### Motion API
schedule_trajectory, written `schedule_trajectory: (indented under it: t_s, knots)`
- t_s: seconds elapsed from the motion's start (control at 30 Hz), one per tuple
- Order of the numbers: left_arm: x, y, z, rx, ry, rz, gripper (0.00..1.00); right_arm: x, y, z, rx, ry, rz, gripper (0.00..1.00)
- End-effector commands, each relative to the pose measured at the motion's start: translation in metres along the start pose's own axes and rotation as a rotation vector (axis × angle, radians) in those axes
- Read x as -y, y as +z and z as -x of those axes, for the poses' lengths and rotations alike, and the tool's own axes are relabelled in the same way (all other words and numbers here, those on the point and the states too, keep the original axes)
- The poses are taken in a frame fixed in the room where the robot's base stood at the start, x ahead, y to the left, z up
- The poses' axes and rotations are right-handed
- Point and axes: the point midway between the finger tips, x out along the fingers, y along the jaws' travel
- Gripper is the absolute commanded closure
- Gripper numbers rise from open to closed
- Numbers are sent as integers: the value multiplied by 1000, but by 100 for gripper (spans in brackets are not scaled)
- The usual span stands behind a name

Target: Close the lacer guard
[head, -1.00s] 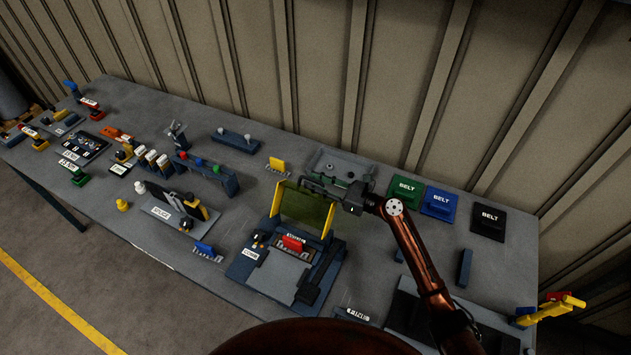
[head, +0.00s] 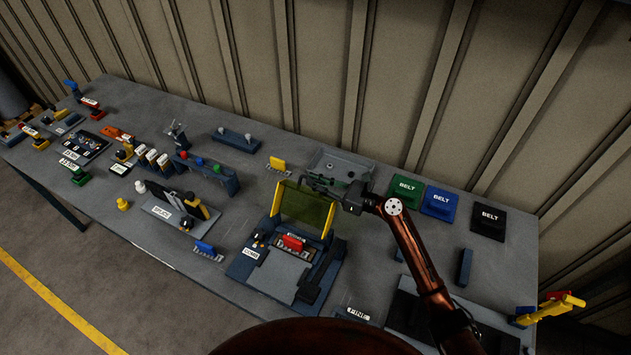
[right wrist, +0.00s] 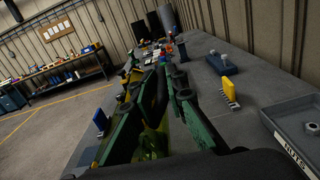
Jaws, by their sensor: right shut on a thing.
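The lacer guard (head: 306,211) is a see-through yellow-green panel in a yellow frame. It stands raised, tilted up at the back of the lacer (head: 277,273), a dark blue base with a grey plate. A red comb block (head: 292,243) sits below the guard. My right gripper (head: 318,185) is at the guard's upper edge and shut on it. In the right wrist view the yellow-green panel (right wrist: 154,142) shows between the green fingers, partly hidden by them. My left gripper is not in view.
A grey tray (head: 340,164) is behind the guard. A dark lever (head: 318,277) is at the lacer's right side.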

Motion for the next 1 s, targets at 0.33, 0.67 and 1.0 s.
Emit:
schedule_trajectory:
  t_s: [0.33,0.67,1.0]
  knots:
    - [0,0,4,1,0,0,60,1,2,2,-2,-8,27,100]
    - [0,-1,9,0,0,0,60,-7,5,2,0,-5,68,100]
    - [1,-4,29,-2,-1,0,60,-34,17,2,2,-3,238,100]
